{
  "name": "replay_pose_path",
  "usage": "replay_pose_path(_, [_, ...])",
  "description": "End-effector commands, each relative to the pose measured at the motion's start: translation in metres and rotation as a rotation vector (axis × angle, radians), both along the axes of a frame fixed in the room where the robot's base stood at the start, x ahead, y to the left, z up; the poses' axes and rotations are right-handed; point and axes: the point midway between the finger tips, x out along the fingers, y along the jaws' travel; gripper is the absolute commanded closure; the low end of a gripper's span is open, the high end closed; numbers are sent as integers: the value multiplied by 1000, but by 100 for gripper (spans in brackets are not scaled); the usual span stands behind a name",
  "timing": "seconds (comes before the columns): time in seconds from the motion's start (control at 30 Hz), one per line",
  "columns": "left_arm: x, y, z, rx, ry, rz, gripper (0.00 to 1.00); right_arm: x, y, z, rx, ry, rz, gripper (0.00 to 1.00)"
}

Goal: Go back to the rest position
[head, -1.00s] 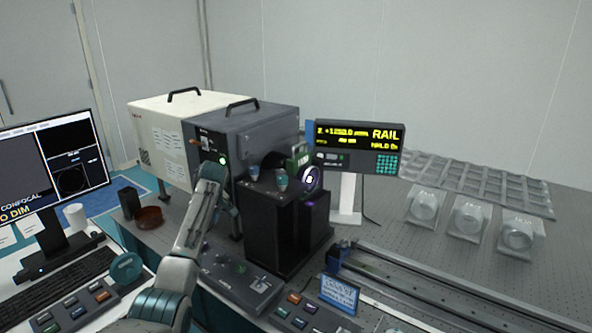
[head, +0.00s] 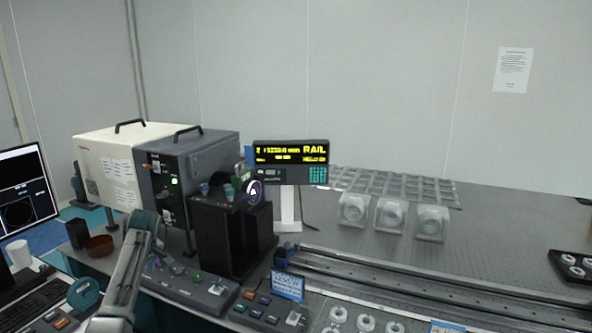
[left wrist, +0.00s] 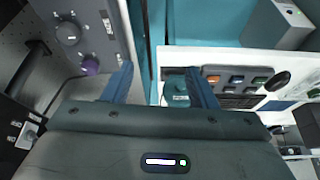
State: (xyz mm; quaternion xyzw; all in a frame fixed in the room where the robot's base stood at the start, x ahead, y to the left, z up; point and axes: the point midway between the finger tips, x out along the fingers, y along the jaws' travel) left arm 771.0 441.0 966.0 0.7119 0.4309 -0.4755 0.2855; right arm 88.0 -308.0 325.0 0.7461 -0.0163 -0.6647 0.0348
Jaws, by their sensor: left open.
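My left arm (head: 128,270) comes up from the lower left in the head view, in front of the dark grey instrument box; its fingertips are hard to make out there. In the left wrist view my left gripper (left wrist: 161,84) is open, with two blue fingers apart and nothing between them. Below it lie a grey control panel with knobs (left wrist: 85,35) and a white surface with a button box (left wrist: 236,78). My right gripper is in neither view.
The instrument box (head: 190,165) and black stand (head: 222,240) are close to the left arm. A RAIL display (head: 291,153), lens mounts (head: 390,216) and a long rail (head: 400,280) lie to the right. A monitor (head: 25,190) stands far left.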

Motion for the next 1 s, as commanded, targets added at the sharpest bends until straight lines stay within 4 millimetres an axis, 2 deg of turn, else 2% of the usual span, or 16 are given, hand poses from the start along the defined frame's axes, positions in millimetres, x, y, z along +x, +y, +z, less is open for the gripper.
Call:
replay_pose_path(0.23, [-8, -5, -55, 7, 31, -75, 48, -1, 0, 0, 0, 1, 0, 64])
replay_pose_path(0.37, [-16, -9, -96, 10, 50, -131, 48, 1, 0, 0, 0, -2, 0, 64])
replay_pose_path(0.47, [-27, -13, -133, 14, 70, -182, 48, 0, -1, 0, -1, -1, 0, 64])
replay_pose_path(0.57, [-43, -18, -180, 15, 94, -244, 48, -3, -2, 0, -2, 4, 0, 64])
replay_pose_path(0.67, [-70, -26, -240, 12, 124, -326, 48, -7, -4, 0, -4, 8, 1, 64])
replay_pose_path(0.7, [-84, -30, -268, 11, 137, -364, 48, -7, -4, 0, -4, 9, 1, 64])
replay_pose_path(0.77, [-108, -35, -308, 7, 154, -420, 48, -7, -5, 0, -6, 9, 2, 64])
replay_pose_path(0.8, [-125, -39, -333, 5, 165, -458, 48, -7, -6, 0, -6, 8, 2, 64])
replay_pose_path(0.87, [-152, -45, -370, 1, 181, -511, 48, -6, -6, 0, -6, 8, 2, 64])
replay_pose_path(1.0, [-225, -60, -448, -15, 213, -630, 48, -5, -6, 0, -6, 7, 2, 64])
